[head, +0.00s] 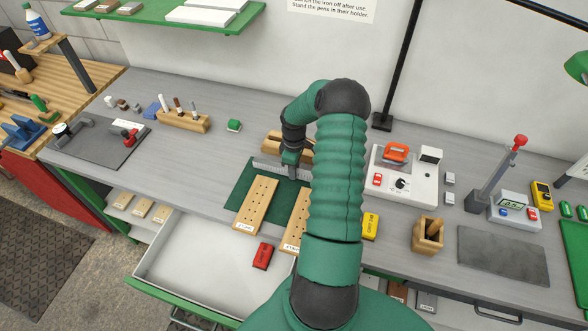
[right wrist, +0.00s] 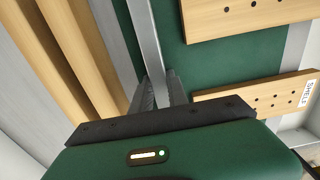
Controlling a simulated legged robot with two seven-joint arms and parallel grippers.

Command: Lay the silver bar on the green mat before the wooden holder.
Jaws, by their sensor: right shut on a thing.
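The silver bar (head: 266,167) is a thin grey strip along the back edge of the green mat (head: 236,190), in front of the wooden holder (head: 272,145). My right gripper (head: 290,168) is over the mat and shut on the bar. My forearm hides the bar's right end and part of the holder. In the right wrist view the bar (right wrist: 141,35) runs up from the fingers (right wrist: 163,93), beside the holder (right wrist: 75,50), with the green mat (right wrist: 220,75) on its other side. I cannot tell whether the bar touches the mat. My left gripper is out of view.
Two drilled wooden boards (head: 256,203) lie on the mat, the second (head: 297,222) partly behind my arm. An open drawer (head: 195,262) with a red box (head: 263,256) is in front. A pen holder (head: 184,121) stands left, a white panel (head: 405,182) right.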

